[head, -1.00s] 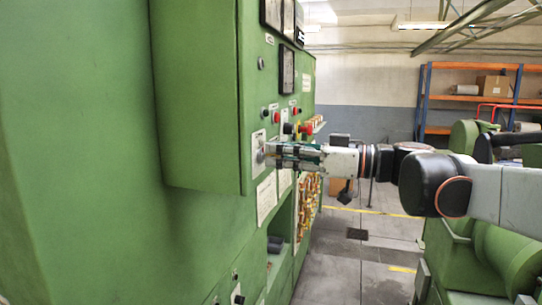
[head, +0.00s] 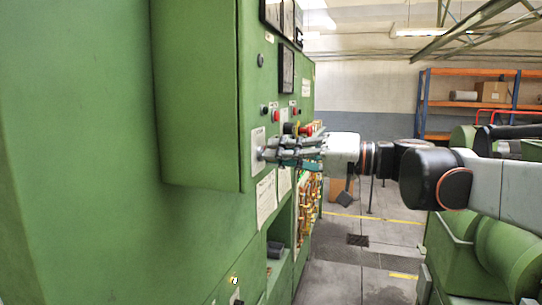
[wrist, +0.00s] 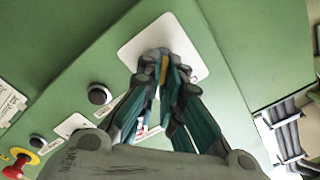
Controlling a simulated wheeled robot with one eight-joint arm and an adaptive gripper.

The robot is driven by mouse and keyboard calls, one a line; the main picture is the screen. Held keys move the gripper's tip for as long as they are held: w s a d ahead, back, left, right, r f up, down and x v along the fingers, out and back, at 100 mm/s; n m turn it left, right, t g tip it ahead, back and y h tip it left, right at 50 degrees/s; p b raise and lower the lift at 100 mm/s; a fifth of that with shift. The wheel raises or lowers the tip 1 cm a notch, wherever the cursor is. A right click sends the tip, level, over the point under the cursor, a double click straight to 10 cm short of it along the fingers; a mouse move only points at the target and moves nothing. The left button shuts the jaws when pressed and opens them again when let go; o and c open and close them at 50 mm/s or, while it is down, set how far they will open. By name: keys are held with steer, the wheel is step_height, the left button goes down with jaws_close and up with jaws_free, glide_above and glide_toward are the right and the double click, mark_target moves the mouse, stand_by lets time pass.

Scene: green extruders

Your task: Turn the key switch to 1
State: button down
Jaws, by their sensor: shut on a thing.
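My gripper (head: 264,154) reaches left to the front of the green cabinet (head: 205,100), at a pale plate (head: 257,137) fixed on it. In the wrist view the fingertips (wrist: 163,62) are closed together in front of the white plate (wrist: 185,45). They are shut on a small part at the plate, with a thin yellowish sliver showing between them. This is where the key switch sits. The fingers hide most of it, so its position mark cannot be read.
A black round button (wrist: 100,94) and a red knob on a yellow ring (wrist: 14,168) lie beside the plate. Dark meters (head: 286,68) are higher on the cabinet. A green machine (head: 465,255) stands at right. An orange and blue shelf (head: 425,100) stands behind.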

steer(key=shift+f+m, duration=0.1)
steer(key=shift+m, duration=1)
steer(key=c, duration=1.8)
jaws_free()
steer(key=shift+d, duration=0.1)
steer(key=shift+o, duration=0.2)
step_height(320, 180, up, 9)
steer(key=shift+s+r, duration=0.15)
steer(key=shift+w+r, duration=0.3)
steer(key=shift+s+r, duration=0.1)
steer(key=shift+s, duration=0.05)
